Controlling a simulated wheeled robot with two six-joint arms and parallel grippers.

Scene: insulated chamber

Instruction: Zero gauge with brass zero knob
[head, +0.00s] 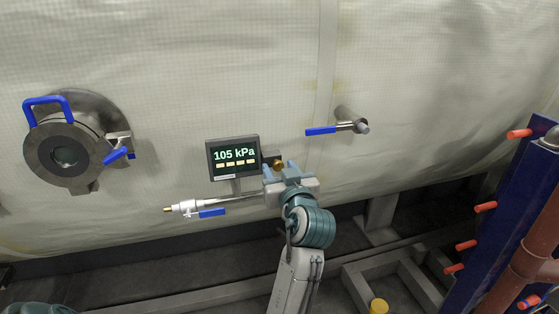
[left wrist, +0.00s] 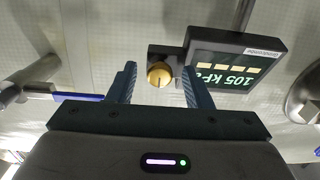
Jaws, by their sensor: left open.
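The gauge (head: 233,157) is a dark box with a lit screen reading 105 kPa, mounted in front of the pale insulated wall. It shows upside down in the left wrist view (left wrist: 235,62). The brass zero knob (head: 278,163) is on a small dark block at the gauge's right side. In the left wrist view the round knob (left wrist: 160,75) appears between the two fingers, with a gap on each side. My left gripper (head: 281,170) is open and empty, its fingers pointing at the knob. Whether the fingertips reach around the knob is unclear. My right gripper is not in view.
A pipe with a blue-handled valve (head: 211,212) runs below the gauge. Another blue-handled valve (head: 321,131) sticks out at upper right. A round port (head: 65,154) with blue handles is at left. A blue rack (head: 499,215) with orange pegs stands at right.

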